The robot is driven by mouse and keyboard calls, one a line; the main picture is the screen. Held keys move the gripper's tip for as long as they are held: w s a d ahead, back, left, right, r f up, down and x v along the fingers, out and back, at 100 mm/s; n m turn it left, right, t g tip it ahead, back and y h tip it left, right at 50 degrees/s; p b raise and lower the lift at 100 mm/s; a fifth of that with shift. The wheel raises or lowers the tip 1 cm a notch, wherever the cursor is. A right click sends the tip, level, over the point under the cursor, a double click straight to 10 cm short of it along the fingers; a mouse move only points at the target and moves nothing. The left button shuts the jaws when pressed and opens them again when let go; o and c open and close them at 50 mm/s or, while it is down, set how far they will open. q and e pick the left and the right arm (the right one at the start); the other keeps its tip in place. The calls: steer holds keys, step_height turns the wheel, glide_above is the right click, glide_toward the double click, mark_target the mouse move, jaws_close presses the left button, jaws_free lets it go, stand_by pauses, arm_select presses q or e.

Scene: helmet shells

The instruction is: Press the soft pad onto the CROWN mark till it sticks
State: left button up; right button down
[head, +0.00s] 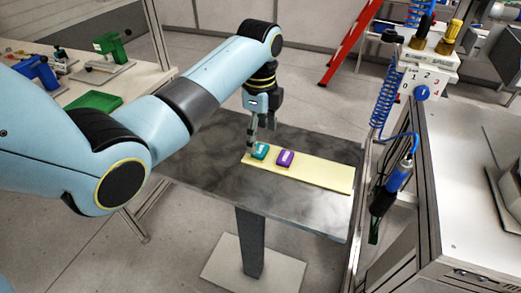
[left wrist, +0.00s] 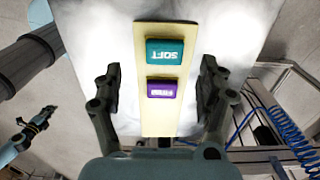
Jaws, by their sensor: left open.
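The soft pad is a teal block (head: 261,152) on a pale yellow strip (head: 325,175) on the dark table. In the left wrist view the teal pad (left wrist: 165,45) carries the word SOFT. My left gripper (head: 262,132) is above the strip's left end, close to the teal pad. In the left wrist view its fingers (left wrist: 160,75) are open, one on either side of the strip, with nothing between them held. My right gripper (left wrist: 39,118) shows small at the left of the wrist view; its jaw state is unclear. I see no CROWN mark or helmet shell.
A purple pad (head: 284,158) sits right of the teal one, its label unreadable. The dark table (head: 215,165) is otherwise clear. A blue coiled hose (head: 382,95) and a hanging tool (head: 388,190) are beyond its right edge. A white bench (head: 485,175) stands at right.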

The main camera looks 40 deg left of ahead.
mark_target(259, 149)
arm_select(q)
steer(key=f, duration=0.5)
steer(key=shift+w+a, duration=0.25)
steer(key=shift+a, duration=0.05)
steer(key=shift+r, duration=0.1)
steer(key=c, duration=0.9)
